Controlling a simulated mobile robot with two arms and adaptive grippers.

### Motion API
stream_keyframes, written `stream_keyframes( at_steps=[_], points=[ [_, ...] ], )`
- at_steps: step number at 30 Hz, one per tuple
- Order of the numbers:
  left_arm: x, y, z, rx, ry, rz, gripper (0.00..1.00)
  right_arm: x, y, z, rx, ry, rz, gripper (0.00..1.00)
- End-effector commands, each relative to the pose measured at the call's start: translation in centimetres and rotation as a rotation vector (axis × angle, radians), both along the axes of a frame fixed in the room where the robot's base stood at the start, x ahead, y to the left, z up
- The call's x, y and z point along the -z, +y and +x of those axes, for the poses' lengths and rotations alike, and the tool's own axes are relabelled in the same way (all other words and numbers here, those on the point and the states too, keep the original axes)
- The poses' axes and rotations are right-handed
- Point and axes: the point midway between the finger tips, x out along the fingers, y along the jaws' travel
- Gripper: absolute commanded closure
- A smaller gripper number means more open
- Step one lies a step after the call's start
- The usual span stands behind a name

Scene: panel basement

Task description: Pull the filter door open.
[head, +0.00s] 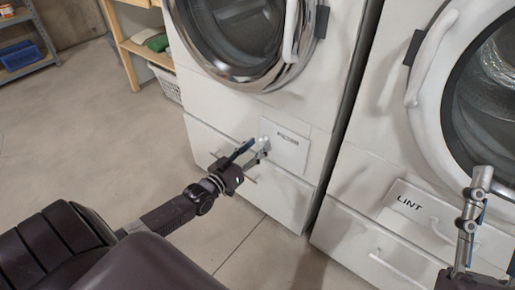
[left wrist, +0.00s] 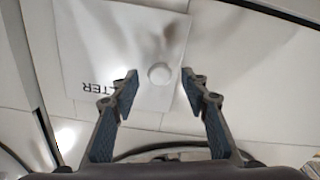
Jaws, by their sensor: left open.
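The filter door (head: 289,150) is a white square panel marked FILTER, low on the front of the left machine. It looks closed, flush with the front. In the left wrist view the door (left wrist: 95,45) appears upside down, with a round pale knob (left wrist: 158,73) near one side. My left gripper (head: 253,148) is open at the door's left edge. In the wrist view its two fingers (left wrist: 160,88) stand either side of the knob, with gaps. My right gripper (head: 480,190) is at the lower right, partly cut off, apart from the filter door.
A second white machine (head: 362,165) stands at right with a panel marked LINT (head: 408,203) and a drawer handle below. The left machine has a round glass door (head: 235,40) above the filter door. Shelves (head: 25,50) and a basket (head: 165,82) stand behind. The left floor is clear.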

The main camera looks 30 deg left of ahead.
Motion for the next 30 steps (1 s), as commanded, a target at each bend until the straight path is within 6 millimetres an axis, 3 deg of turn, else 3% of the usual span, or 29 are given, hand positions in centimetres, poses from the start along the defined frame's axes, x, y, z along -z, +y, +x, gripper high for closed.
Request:
stream_keyframes(
  at_steps=[14, 25, 30],
  points=[
    [0.01, -0.05, 0.62, 0.0, 0.001, 0.0, 0.59, -0.83, -0.11, -0.82, -0.003, -0.051, 0.015, 0.6],
    [0.01, -0.05, 0.6, 0.0, 0.001, 0.0, 1.0, -0.81, -0.12, -0.79, -0.002, -0.05, 0.014, 0.6],
    [0.01, -0.04, 0.59, 0.0, 0.001, 0.0, 1.0, -0.8, -0.12, -0.78, -0.002, -0.05, 0.014, 0.6]
  ],
)
